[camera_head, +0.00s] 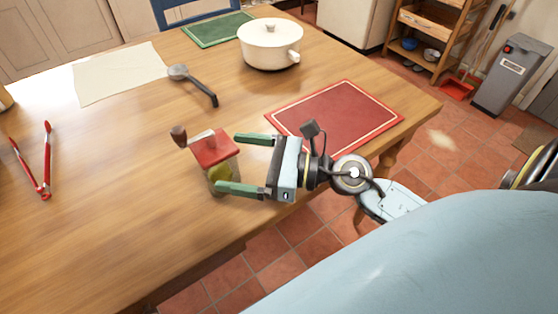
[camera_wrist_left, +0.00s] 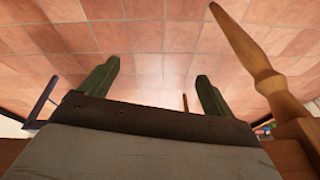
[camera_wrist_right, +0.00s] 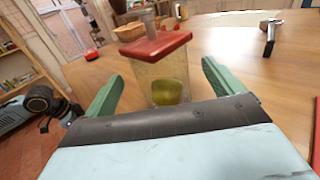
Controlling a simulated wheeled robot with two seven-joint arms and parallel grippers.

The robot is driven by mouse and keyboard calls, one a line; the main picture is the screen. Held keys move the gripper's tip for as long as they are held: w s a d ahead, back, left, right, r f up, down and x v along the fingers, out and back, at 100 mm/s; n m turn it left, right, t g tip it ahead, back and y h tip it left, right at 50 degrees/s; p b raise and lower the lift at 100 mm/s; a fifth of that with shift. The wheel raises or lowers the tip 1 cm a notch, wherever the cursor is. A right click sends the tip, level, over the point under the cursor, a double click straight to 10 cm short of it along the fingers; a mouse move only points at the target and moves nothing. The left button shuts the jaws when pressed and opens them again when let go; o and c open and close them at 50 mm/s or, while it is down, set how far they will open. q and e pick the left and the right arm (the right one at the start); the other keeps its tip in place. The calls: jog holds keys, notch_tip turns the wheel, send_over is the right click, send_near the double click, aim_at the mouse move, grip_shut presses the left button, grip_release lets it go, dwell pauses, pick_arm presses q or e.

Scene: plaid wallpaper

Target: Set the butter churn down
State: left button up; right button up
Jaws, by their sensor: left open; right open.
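The butter churn (camera_head: 214,150) has a red lid, a clear jar with yellow-green contents and a crank with a dark knob. It appears to stand upright on the wooden table near its front edge. My right gripper (camera_head: 228,163) is open, with its green fingers pointing at the churn; the lower finger hides part of the jar's base. In the right wrist view the churn (camera_wrist_right: 163,75) shows between and ahead of the spread fingers. My left gripper (camera_wrist_left: 158,70) is open and empty, over the tiled floor; it is outside the head view.
A red mat (camera_head: 335,115) lies right of the churn. A white pot (camera_head: 268,48), a green mat (camera_head: 205,32), a ladle (camera_head: 195,82), a paper sheet (camera_head: 120,72) and red tongs (camera_head: 42,165) are on the table (camera_head: 110,220). A table leg (camera_wrist_left: 247,55) is near my left gripper.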

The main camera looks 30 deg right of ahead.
jog(key=b+v, duration=0.1)
jog(key=v, duration=0.5)
jog(key=shift+f, duration=0.1)
pick_arm(q)
jog(key=shift+s+d+r+b, duration=0.1)
jog(key=shift+d+r, duration=0.1)
jog(key=shift+r, duration=0.6)
jog(key=shift+s+d+r+b, duration=0.15)
jog(key=shift+d+r, duration=0.1)
jog(key=shift+r, duration=0.5)
jog(key=shift+s+d+r+b, duration=0.1)
jog(key=shift+d+r, duration=0.1)
jog(key=shift+r, duration=0.6)
pick_arm(e)
jog(key=shift+v, duration=0.8)
jog(key=shift+a, duration=0.1)
